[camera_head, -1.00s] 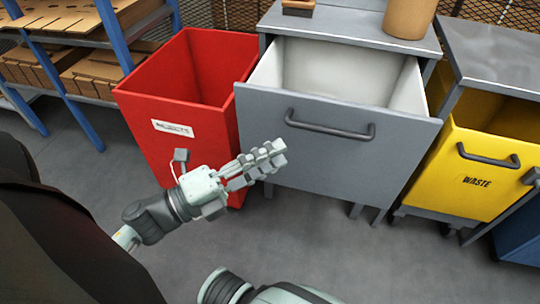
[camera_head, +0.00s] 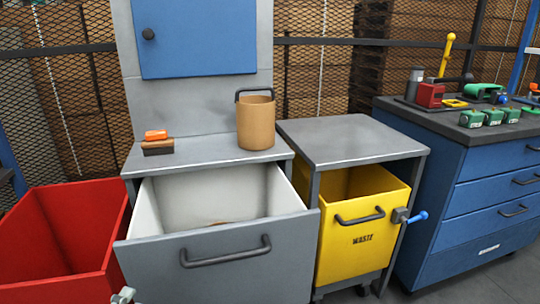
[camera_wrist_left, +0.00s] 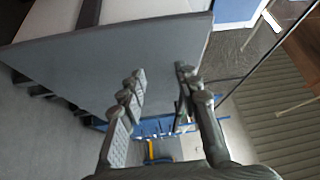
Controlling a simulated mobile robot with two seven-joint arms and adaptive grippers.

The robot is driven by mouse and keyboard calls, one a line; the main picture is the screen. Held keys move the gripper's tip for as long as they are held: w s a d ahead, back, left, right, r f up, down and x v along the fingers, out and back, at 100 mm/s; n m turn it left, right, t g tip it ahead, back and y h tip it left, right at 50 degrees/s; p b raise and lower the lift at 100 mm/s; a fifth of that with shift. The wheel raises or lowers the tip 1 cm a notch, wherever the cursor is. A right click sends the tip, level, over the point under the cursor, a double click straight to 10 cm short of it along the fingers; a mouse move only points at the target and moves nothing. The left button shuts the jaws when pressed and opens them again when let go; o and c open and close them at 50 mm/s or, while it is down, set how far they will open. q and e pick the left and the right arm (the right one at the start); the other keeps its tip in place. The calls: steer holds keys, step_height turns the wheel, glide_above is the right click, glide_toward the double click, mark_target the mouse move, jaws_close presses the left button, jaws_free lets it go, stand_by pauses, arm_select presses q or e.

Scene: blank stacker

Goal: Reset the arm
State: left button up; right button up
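My left gripper (camera_head: 123,296) barely shows at the bottom edge of the head view, in front of the grey drawer's left side; only a small pale part is visible. In the left wrist view the two fingers of my left gripper (camera_wrist_left: 161,76) are spread apart with nothing between them. A large grey panel (camera_wrist_left: 80,65), which looks like the drawer front, lies beyond the fingers in that view. My right gripper is not in view.
The grey drawer (camera_head: 225,275) stands pulled out, with something brown low inside. A red bin (camera_head: 60,225) stands to its left and a yellow waste bin (camera_head: 350,240) to its right. A tan container (camera_head: 256,125) and brush (camera_head: 157,145) sit above. A blue cabinet (camera_head: 480,200) stands at the right.

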arm_select(q)
steer(key=w+a+f+n+g+y, duration=0.1)
steer(key=a+f+n+g+y, duration=0.25)
steer(key=f+n, duration=0.35)
steer(key=w+a+f+n+g+y, duration=0.15)
steer(key=a+f+n+y, duration=0.3)
steer(key=f, duration=0.55)
steer(key=s+d+f+n+g, duration=0.3)
steer(key=s+f+g, duration=0.2)
steer(key=s+f, duration=0.1)
steer(key=s+d+f+n+g+h, duration=0.1)
steer(key=s+d+f+n+g, duration=0.2)
steer(key=f, duration=0.6)
steer(key=s+n+g, duration=0.1)
steer(key=s+g, duration=0.1)
steer(key=s, duration=0.1)
steer(key=shift+d+h, duration=0.15)
steer(key=shift+h, duration=0.15)
